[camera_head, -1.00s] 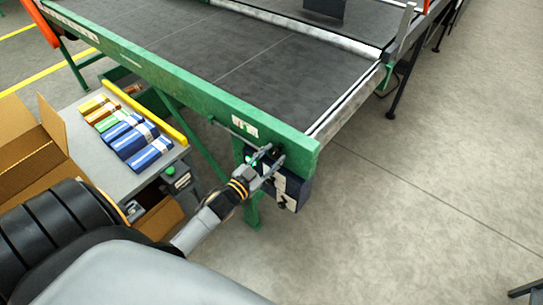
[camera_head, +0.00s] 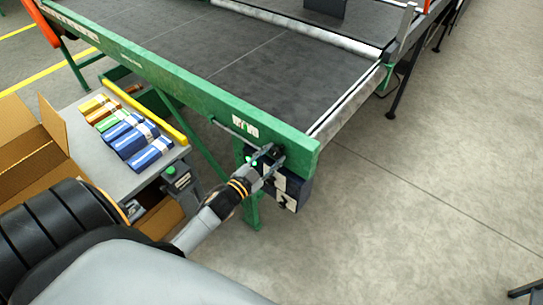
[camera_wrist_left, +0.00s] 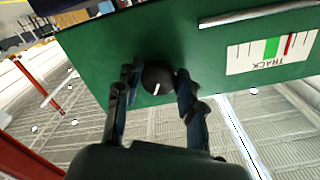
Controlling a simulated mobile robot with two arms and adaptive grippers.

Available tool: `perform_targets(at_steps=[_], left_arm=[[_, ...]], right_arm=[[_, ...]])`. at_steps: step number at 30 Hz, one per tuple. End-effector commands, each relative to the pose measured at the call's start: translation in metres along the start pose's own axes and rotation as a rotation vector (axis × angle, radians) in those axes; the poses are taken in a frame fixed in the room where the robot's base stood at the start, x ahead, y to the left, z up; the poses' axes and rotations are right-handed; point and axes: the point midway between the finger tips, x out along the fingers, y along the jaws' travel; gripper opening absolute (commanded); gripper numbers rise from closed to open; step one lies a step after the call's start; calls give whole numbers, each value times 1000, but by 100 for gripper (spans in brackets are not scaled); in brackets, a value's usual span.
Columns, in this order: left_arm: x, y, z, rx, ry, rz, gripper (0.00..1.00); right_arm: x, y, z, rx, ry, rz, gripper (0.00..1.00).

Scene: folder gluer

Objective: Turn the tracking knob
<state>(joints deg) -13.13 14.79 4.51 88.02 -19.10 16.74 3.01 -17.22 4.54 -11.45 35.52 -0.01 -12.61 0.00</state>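The tracking knob (camera_wrist_left: 158,77) is round and black with a white pointer mark, on the green end plate of the conveyor frame. In the left wrist view its mark points down and slightly left. My left gripper (camera_wrist_left: 158,80) has one finger on each side of the knob, close against it, and looks shut on it. A white TRACK scale (camera_wrist_left: 271,50) with a green band and a red line is right of the knob. In the head view my left gripper (camera_head: 269,158) is at the frame's corner and partly hides the knob. My right gripper is not in view.
The conveyor belt (camera_head: 270,65) lies behind the green rail. A grey side table (camera_head: 85,140) with several colored cartons and a cardboard box are at left.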

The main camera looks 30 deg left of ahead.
Motion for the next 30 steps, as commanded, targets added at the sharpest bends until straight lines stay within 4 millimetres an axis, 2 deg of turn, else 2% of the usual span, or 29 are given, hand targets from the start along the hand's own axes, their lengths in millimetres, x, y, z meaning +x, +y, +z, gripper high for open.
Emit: perform_targets(at_steps=[1,3,12,16,30], left_arm=[[0,0,-1,-1,2,0,46],[0,0,-1,-1,1,0,59],[0,0,0,-1,0,0,59],[-10,0,1,-2,-1,0,59],[-101,1,1,-2,-2,1,59]], right_arm=[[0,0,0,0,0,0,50],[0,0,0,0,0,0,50],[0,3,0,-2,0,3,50],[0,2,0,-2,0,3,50],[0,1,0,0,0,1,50]])
